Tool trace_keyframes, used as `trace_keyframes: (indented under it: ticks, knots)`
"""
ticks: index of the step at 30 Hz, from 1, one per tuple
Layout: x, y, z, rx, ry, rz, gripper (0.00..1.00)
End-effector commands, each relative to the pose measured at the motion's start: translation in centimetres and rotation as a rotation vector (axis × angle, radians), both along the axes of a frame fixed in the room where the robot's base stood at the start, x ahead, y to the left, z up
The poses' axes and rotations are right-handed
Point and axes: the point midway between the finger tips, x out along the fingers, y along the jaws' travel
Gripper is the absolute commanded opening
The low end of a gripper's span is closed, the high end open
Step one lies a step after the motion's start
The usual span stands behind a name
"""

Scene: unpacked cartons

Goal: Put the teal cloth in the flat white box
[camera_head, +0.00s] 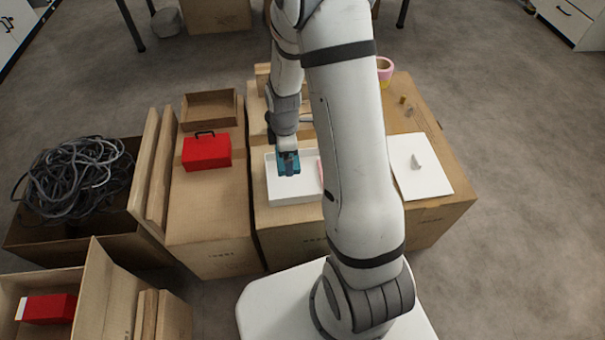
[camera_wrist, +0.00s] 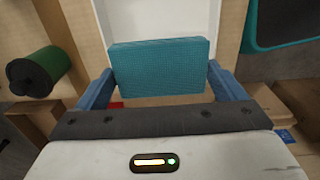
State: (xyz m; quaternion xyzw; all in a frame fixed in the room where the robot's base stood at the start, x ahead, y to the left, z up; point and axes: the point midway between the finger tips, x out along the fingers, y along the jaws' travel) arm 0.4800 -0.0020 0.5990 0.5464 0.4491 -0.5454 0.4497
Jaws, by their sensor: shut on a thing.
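The teal cloth (camera_wrist: 160,68) is a folded, textured block between the blue fingers of my gripper (camera_wrist: 158,84) in the wrist view. In the head view my gripper (camera_head: 289,164) points down with the cloth (camera_head: 289,170) over the flat white box (camera_head: 290,196). The box is shallow and open, and its white inside (camera_wrist: 150,18) shows behind the cloth in the wrist view. My arm hides the box's right part in the head view. I cannot tell whether the cloth touches the box floor.
A red toolbox (camera_head: 206,151) and a small open carton (camera_head: 209,107) stand left of the box. A white sheet (camera_head: 425,180) with a small grey item lies right of my arm. Coiled cables (camera_head: 75,175) fill a carton at far left. A green cylinder (camera_wrist: 38,70) shows in the wrist view.

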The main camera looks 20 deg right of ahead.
Motion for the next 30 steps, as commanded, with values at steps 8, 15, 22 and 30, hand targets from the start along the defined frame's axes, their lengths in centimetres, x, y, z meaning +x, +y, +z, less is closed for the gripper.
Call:
trace_keyframes:
  ticks: [8, 15, 22, 30]
  knots:
    - [-0.1, 0.0, -5.2, 0.000, 0.004, 0.002, 0.68]
    - [-0.1, -0.1, -7.2, 0.000, 0.004, 0.001, 0.68]
    - [0.0, -0.1, -9.3, 0.000, 0.000, 0.000, 0.68]
    - [0.0, -0.1, -9.6, 0.000, 0.001, -0.001, 0.68]
